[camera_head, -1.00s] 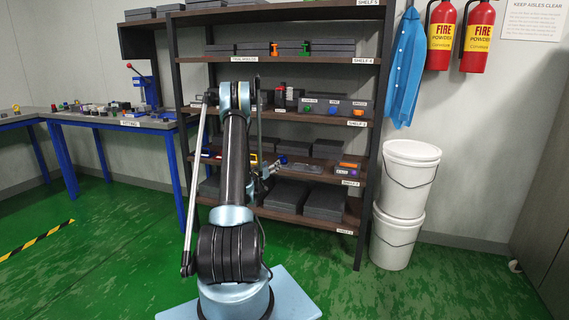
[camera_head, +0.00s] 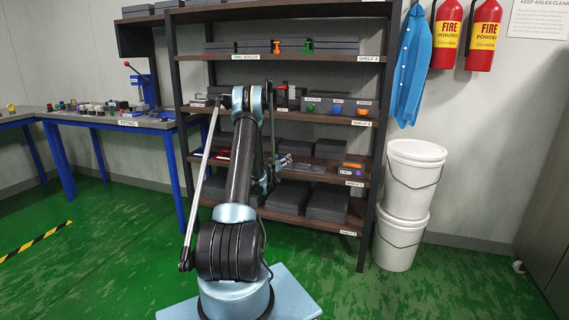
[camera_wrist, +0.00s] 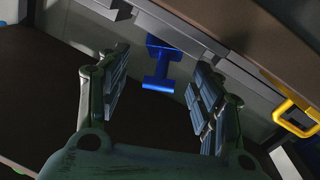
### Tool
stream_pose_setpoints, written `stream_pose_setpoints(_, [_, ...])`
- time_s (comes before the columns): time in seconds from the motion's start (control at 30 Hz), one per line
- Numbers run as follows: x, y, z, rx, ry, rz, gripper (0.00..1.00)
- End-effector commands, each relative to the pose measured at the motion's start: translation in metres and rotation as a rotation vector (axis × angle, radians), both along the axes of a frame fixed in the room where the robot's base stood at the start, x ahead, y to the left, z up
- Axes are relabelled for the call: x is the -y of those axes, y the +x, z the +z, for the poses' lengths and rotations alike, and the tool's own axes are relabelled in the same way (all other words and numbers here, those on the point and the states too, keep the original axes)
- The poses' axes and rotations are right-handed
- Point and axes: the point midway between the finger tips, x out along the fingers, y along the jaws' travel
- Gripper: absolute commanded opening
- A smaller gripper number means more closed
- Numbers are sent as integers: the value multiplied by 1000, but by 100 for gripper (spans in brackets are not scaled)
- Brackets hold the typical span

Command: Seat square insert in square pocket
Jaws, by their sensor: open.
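My gripper (camera_wrist: 160,64) is open in the wrist view, its two ribbed fingers apart with nothing held between them. A blue I-shaped piece (camera_wrist: 160,68) shows beyond and between the fingertips, against a grey surface. I cannot tell whether it is the square insert. In the head view my gripper (camera_head: 283,162) is small and partly behind my arm, in front of the lower middle shelf. On the shelf above, a grey block (camera_head: 338,103) carries small labels and green, blue and orange parts. The labels are too small to read, so I cannot identify the square pocket.
The shelf rack (camera_head: 366,190) has dark boxes on several boards. Close to my gripper in the wrist view are a brown board (camera_wrist: 285,40) and a yellow handle (camera_wrist: 294,112). White buckets (camera_head: 413,190) stand right of the rack. A blue-legged bench (camera_head: 105,121) stands left.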

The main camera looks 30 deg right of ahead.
Motion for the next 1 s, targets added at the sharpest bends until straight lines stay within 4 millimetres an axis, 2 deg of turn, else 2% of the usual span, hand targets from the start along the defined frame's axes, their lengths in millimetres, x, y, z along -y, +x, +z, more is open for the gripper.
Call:
stream_pose_setpoints(0.2, [19, 7, -1, 0, 0, 3, 60])
stream_pose_setpoints(0.4, [21, 7, -1, 0, 0, 1, 60])
stream_pose_setpoints(0.43, [21, 7, -1, 0, 0, 1, 57])
stream_pose_setpoints(0.6, [21, 7, -1, 0, 0, 1, 19])
stream_pose_setpoints(0.7, [22, 6, -1, 0, 0, 1, 0])
stream_pose_setpoints(1.0, [22, 7, 0, 0, 0, 1, 0])
